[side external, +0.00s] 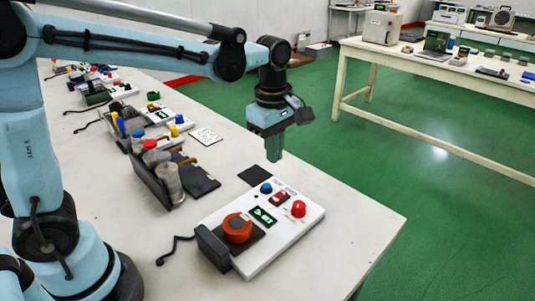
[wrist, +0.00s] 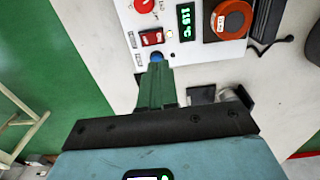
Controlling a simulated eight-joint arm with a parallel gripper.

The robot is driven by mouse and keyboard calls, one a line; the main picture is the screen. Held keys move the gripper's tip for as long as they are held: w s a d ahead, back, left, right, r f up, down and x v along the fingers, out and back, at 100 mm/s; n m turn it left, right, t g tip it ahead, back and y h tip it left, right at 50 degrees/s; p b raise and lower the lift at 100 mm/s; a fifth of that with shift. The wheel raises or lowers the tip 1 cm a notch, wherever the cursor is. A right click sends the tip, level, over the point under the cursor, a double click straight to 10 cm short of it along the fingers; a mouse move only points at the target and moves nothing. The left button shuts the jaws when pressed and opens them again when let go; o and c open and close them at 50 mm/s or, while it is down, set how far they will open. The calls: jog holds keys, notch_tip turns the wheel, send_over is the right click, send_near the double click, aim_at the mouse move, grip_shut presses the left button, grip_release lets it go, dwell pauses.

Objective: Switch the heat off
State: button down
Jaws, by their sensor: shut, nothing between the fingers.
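The white heating unit (side external: 265,228) lies at the near corner of the table. Its panel has a red rocker switch (side external: 280,198), a blue button (side external: 266,188), a red knob (side external: 299,209) and a lit green display (side external: 264,215). In the wrist view the display (wrist: 186,20) seems to read about 115 °C, and the rocker switch (wrist: 152,38) lies beyond the blue button (wrist: 156,57). An orange-red round piece (side external: 237,227) sits on the unit's dark plate. My gripper (side external: 274,157) is shut and empty, above the table behind the unit. In the wrist view its tips overlap the blue button's edge.
A dark square pad (side external: 254,176) lies behind the unit. A dark rack with cups (side external: 168,180) stands to the left, with a white card (side external: 206,136) beyond it. A black cable (side external: 175,250) lies left of the unit. Similar stations line the table farther back.

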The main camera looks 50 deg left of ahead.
jog(key=shift+s+r, duration=0.15)
jog(key=shift+r, duration=0.6)
jog(key=shift+s+r, duration=0.15)
jog(key=shift+r, duration=0.6)
